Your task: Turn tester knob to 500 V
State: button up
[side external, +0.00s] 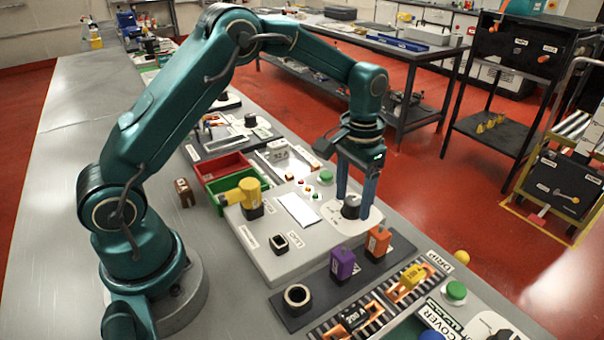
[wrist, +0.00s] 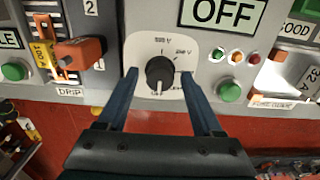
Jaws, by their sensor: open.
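The tester knob (wrist: 160,70) is a dark round knob on a white dial plate (wrist: 143,50) in the wrist view. Its light mark points down toward the OFF label. Voltage labels sit at the top and upper right, blurred. The tester's display (wrist: 222,13) reads OFF. My gripper (wrist: 160,76) is open, one finger on each side of the knob, with gaps showing between fingers and knob. In the side view the knob (side external: 351,208) stands on the grey tester housing (side external: 283,262), with my gripper (side external: 355,199) pointing down over it.
A green button (wrist: 229,92) and small coloured lamps (wrist: 236,57) lie right of the dial in the wrist view. In the side view, a yellow-handled block (side external: 242,194), a purple block (side external: 342,262) and an orange block (side external: 378,240) stand nearby. Red and green bins (side external: 222,168) are behind.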

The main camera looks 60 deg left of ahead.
grip_shut()
jog(key=n, duration=0.4)
jog(key=shift+n, duration=0.9)
jog(key=n, duration=0.4)
jog(key=shift+n, duration=0.8)
